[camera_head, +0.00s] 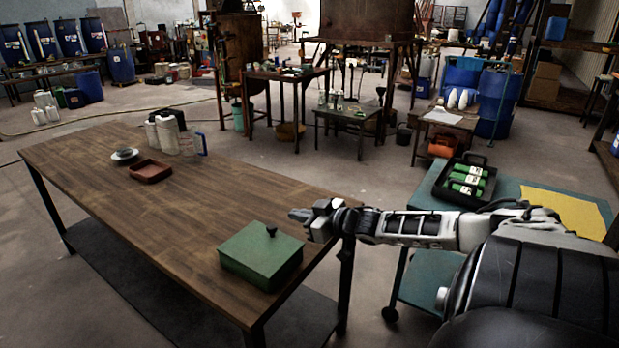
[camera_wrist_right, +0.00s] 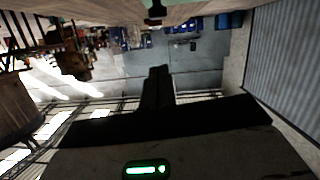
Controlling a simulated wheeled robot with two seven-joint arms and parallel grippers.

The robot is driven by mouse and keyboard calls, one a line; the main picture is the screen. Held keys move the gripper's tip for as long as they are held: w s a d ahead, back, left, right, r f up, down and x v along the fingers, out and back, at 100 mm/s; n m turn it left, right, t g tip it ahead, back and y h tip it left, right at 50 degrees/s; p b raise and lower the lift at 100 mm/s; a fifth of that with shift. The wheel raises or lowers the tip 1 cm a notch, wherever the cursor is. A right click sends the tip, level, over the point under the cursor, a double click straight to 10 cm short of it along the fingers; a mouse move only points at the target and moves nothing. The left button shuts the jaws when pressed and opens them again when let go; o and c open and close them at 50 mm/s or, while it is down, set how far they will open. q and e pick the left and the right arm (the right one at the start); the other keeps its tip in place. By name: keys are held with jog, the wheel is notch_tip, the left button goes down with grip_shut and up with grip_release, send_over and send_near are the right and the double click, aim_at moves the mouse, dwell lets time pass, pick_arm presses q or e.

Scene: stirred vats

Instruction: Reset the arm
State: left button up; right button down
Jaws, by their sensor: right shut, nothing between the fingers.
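My right arm reaches in from the right in the head view, over the right end of the wooden table (camera_head: 200,200). My right gripper (camera_head: 298,214) is shut and empty, just above and beyond the green box (camera_head: 260,256) with its dark knob, and apart from it. The right wrist view shows the gripper's dark shut fingers (camera_wrist_right: 158,85) against an upside-down view of the room. My left gripper is out of the head view.
A red-brown tray (camera_head: 151,171), a small round dish (camera_head: 125,156) and several bottles (camera_head: 167,132) stand at the table's far left. A teal cart (camera_head: 425,268) with a black tray (camera_head: 464,182) of green items and a yellow sheet (camera_head: 565,210) is under my arm. The table's middle is clear.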

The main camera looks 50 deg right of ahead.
jog(key=shift+p+v, duration=0.5)
jog(key=shift+v, duration=1)
jog(key=s+a+f+g, duration=0.35)
jog(key=a+f, duration=0.25)
jog(key=a, duration=0.3)
jog(key=s+a+f+g, duration=0.2)
jog(key=s+a+f, duration=0.2)
jog(key=a+f, duration=0.4)
jog(key=s+a+r+g, duration=0.3)
jog(key=s+a+r, duration=0.1)
jog(key=s+a, duration=0.35)
jog(key=s+a+r+g, duration=0.3)
jog(key=s+a, duration=0.3)
jog(key=a, duration=0.3)
jog(key=w+a+f+t+y, duration=0.1)
jog(key=w+a+f+t, duration=0.3)
jog(key=f, duration=0.5)
jog(key=shift+w+a+f+n+t+y, duration=0.25)
jog(key=shift+w+n+t+y, duration=0.2)
jog(key=shift+t, duration=0.7)
